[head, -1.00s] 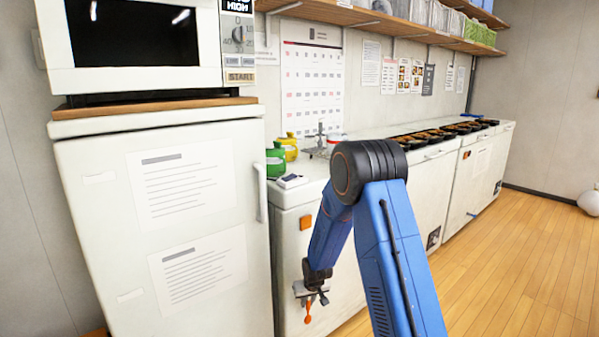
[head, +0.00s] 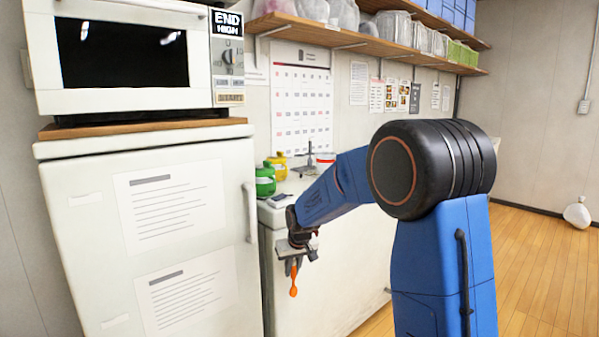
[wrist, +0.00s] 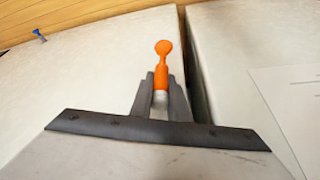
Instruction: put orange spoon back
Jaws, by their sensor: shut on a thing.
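The orange spoon (head: 294,279) hangs below my gripper (head: 294,265) in the head view, in front of the white counter. In the wrist view the spoon (wrist: 162,65) sits between the two dark fingers of my gripper (wrist: 162,88), its round end pointing away from the fingers. My gripper is shut on it. The spoon's other end is hidden between the fingers.
A white fridge (head: 90,240) with paper sheets stands at the left, a microwave (head: 40,60) above it. On the counter top are a green jar (head: 265,180), a yellow jar (head: 278,167) and a red-rimmed container (head: 325,160). A wall shelf (head: 400,57) hangs above.

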